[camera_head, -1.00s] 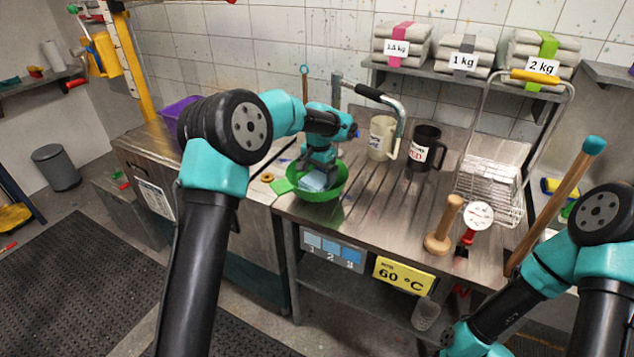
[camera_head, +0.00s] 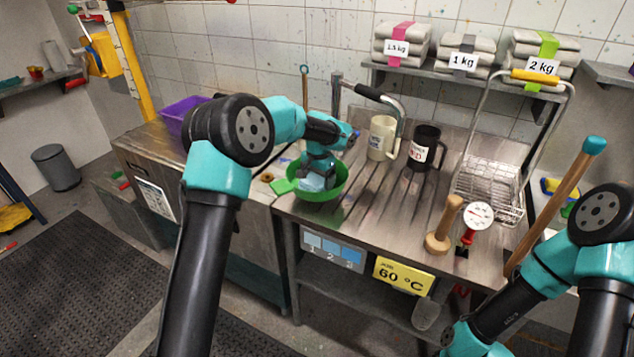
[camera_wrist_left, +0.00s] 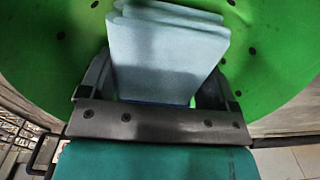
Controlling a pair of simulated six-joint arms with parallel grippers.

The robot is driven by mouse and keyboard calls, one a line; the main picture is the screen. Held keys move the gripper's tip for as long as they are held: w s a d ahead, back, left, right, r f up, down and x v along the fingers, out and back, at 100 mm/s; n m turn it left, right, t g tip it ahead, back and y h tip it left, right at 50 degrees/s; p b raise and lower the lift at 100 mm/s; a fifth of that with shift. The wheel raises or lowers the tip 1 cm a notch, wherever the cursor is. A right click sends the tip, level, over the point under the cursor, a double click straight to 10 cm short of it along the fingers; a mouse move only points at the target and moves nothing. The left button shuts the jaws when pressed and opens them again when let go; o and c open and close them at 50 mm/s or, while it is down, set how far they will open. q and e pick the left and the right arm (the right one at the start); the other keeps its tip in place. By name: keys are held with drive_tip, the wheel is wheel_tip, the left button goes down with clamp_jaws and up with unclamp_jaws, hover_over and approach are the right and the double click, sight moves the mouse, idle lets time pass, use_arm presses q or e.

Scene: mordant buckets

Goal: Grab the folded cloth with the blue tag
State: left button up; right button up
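A pale blue folded cloth (camera_wrist_left: 165,60) lies in a green perforated bowl (camera_head: 327,190) on the steel bench. It also shows in the head view (camera_head: 311,183), partly hidden by my left gripper. A dark blue strip (camera_wrist_left: 158,103) shows at its near edge; I cannot tell whether it is a tag. My left gripper (camera_wrist_left: 160,85) reaches down into the bowl, its fingers spread apart on either side of the cloth. A small gap shows at the right finger. My right gripper is outside the views; only its arm shows at lower right.
A cream mug (camera_head: 381,138) and a dark mug (camera_head: 423,148) stand right of the bowl. Beyond are a wooden pestle (camera_head: 443,228), a dial thermometer (camera_head: 480,216) and a wire basket (camera_head: 490,185). A purple bin (camera_head: 182,113) stands left. Labelled cloth stacks (camera_head: 463,55) sit on the shelf.

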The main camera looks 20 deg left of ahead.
sight(318, 176)
use_arm(q)
drive_tip(key=c, duration=0.4)
drive_tip(key=shift+r, duration=5)
